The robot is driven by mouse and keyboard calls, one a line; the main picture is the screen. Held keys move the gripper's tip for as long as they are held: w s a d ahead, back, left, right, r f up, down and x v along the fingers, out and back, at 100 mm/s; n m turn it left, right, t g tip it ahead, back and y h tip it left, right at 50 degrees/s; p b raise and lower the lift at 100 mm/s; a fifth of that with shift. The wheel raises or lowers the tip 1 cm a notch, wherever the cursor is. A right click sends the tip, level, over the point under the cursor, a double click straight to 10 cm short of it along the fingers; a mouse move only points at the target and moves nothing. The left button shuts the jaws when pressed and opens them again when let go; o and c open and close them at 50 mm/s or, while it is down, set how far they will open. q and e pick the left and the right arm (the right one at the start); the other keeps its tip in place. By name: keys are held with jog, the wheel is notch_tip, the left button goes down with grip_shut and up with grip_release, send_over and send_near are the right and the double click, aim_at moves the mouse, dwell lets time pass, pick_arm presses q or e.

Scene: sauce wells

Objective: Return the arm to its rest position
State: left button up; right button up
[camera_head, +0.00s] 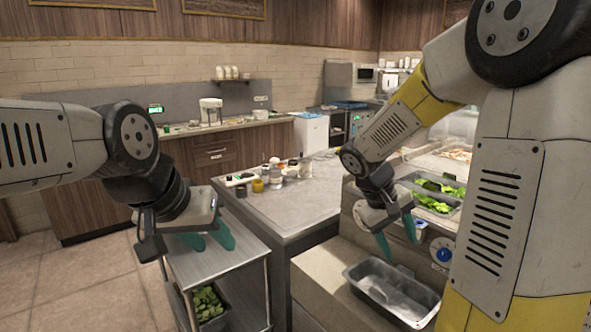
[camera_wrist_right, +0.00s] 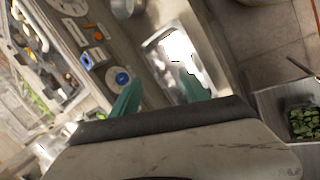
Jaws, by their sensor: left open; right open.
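My left gripper (camera_head: 208,240) is open and empty at the left, above the top of a metal cart (camera_head: 215,264). Nothing shows between the fingers of either gripper.
Wells with green leaves (camera_head: 435,202) lie right of my right gripper. A steel table (camera_head: 290,208) with jars stands behind. A bin of greens (camera_head: 207,304) sits in the cart. Floor is clear at left.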

jog(key=s+a+r+m+t+y, duration=0.1)
jog(key=s+a+r+t+y, duration=0.1)
jog(key=s+a+r+y, duration=0.1)
jog(key=s+a+r+m+t+y, duration=0.1)
jog(key=s+a+r+t+y, duration=0.2)
jog(key=s+a+r, duration=0.3)
jog(key=shift+s+a+r+m+y, duration=0.3)
jog(key=shift+s+r+y, duration=0.3)
jog(key=shift+s, duration=1.7)
